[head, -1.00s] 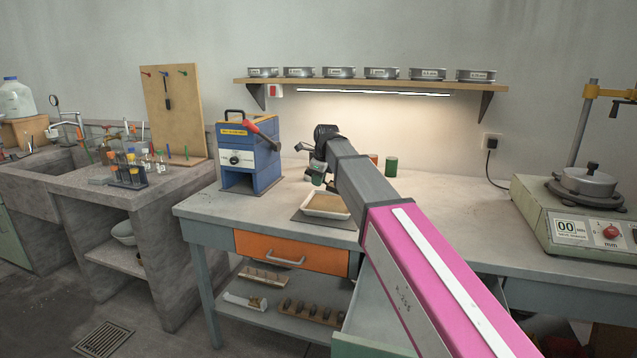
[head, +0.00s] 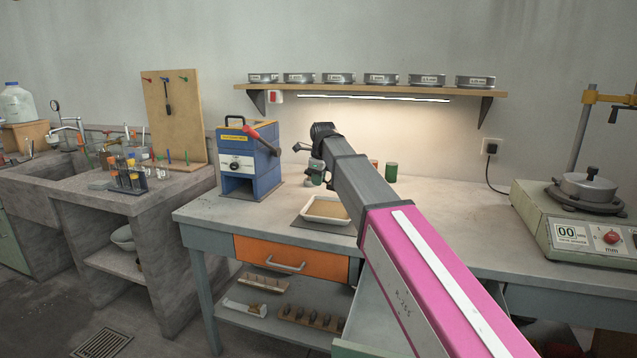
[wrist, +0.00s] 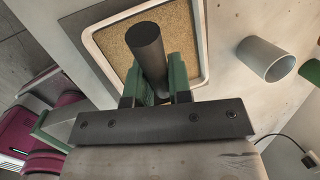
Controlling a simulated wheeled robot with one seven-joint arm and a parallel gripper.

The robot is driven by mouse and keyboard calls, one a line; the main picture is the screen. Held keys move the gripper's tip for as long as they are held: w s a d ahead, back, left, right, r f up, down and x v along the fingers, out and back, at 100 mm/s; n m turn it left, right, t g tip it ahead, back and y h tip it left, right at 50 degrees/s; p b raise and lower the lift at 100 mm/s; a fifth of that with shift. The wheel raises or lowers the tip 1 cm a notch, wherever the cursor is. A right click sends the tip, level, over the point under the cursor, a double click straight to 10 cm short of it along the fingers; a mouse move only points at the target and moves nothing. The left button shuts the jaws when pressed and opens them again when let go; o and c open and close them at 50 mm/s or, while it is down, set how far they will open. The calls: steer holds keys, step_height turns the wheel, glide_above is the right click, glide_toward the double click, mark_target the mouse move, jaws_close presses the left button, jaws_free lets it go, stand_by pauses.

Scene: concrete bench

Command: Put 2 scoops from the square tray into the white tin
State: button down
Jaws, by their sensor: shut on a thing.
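The square tray (head: 325,222) is white and shallow, filled with tan granular material, and sits on a dark mat on the bench. Its rim also shows in the wrist view (wrist: 203,40). My gripper (wrist: 160,92) has green fingers, shut on a dark cylindrical handle (wrist: 147,48), and is over the tray. I take the handle to be the scoop's; its bowl is hidden, so I cannot tell whether it carries material. A whitish open cylinder (wrist: 265,58), apparently the white tin, stands right of the tray in the wrist view. My arm seems to hide it in the head view.
A green tin (head: 391,172) and a partly hidden reddish tin (head: 374,163) stand behind my arm. A blue press (head: 249,160) stands left of the tray. A shelf with several sieves (head: 370,87) hangs above. The bench right of my arm is mostly clear.

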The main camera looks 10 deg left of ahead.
steer(key=shift+r, duration=2.05)
